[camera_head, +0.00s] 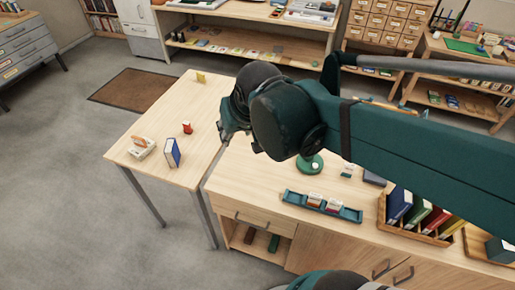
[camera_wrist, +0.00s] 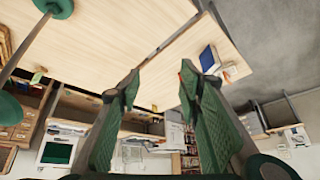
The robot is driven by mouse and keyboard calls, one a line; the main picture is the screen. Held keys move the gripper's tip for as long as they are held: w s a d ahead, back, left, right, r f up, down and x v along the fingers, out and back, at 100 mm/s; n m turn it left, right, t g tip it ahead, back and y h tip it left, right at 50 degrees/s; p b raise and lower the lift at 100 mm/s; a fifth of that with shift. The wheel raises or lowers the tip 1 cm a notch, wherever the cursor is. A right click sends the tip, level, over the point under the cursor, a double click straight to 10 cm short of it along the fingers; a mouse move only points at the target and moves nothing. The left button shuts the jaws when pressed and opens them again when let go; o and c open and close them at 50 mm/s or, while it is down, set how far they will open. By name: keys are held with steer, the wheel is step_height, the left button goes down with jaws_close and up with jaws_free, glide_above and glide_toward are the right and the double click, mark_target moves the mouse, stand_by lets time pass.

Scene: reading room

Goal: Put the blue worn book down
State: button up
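A blue book (camera_head: 172,153) with pale page edges stands on the light wooden table (camera_head: 178,103) at the left, near its front edge. It also shows in the wrist view (camera_wrist: 208,58), just beyond the right finger's tip. My gripper (camera_wrist: 160,82) is open, with nothing between its green fingers. In the head view it hangs right of the blue book, clear of it, and my arm hides most of it. Another blue book (camera_head: 398,205) stands in a wooden book holder (camera_head: 417,232) on the right counter. I cannot tell wear on either book.
On the left table are a pale tray (camera_head: 141,148) with a tan item, a small red object (camera_head: 187,128) and a yellow card (camera_head: 201,77). The counter holds a green round base (camera_head: 310,165) and a teal tray (camera_head: 322,207). Bare wood surrounds the table's middle.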

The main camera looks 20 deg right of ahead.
steer(key=s+d+n+t, duration=0.1)
steer(key=s+d, duration=0.2)
steer(key=s, duration=0.5)
steer(key=shift+f, duration=0.4)
stand_by(0.9)
